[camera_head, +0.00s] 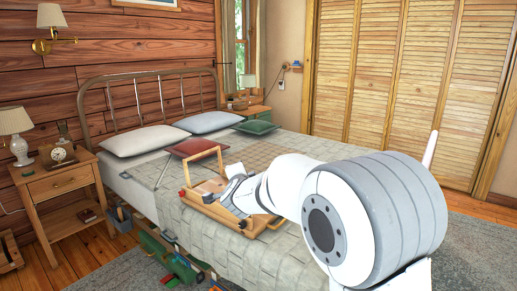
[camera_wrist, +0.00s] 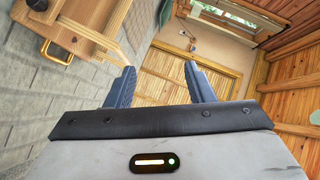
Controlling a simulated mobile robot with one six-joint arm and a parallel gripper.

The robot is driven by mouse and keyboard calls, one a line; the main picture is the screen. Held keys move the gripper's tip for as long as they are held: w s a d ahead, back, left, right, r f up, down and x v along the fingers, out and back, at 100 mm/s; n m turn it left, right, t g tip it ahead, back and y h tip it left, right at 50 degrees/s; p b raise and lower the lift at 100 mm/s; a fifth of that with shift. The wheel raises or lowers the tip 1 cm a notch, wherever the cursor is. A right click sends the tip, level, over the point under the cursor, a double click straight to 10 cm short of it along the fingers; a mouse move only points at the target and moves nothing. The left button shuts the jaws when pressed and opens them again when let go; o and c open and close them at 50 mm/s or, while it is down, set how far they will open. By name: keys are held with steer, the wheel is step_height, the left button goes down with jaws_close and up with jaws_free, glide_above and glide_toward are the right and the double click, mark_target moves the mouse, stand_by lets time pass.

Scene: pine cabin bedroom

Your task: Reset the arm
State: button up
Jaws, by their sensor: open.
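My white arm (camera_head: 285,182) reaches from the right foreground out over the bed. My gripper (camera_wrist: 160,82) shows in the wrist view with its two blue-grey fingers spread apart and nothing between them. In the head view, the wrist is near a wooden tray (camera_head: 250,230) on the bed, and the fingertips are hard to make out. In the wrist view, the wooden tray (camera_wrist: 100,38) is at the upper left, beside the left finger. I cannot tell whether the gripper touches it.
The bed (camera_head: 285,148) has pillows (camera_head: 145,140) and a grey quilt. A nightstand (camera_head: 62,188) with a lamp (camera_head: 15,130) and clock (camera_head: 60,153) stands at left. Louvred doors (camera_head: 410,80) are behind. Floor objects lie beside the bed.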

steer(key=s+d+r+n+g+y+p, duration=0.1)
steer(key=s+d+r+n+g+p, duration=0.3)
steer(key=s, duration=0.3)
steer(key=s+d+r+n+g+y+p, duration=0.1)
steer(key=s+d+r+n+p, duration=0.3)
steer(key=s+r+p, duration=0.3)
steer(key=s+d+n+g+h+p, duration=0.1)
steer(key=s+d, duration=0.5)
steer(key=s, duration=0.6)
steer(key=s+d+n+g+h+p, duration=0.1)
steer(key=s+d+n+g+p, duration=0.3)
steer(key=s, duration=0.9)
steer(key=d+r+g+p, duration=0.1)
steer(key=d+g+p, duration=0.1)
steer(key=p, duration=0.2)
steer(key=shift+d+g+h, duration=0.2)
steer(key=shift+g+h, duration=0.1)
steer(key=shift+h, duration=0.1)
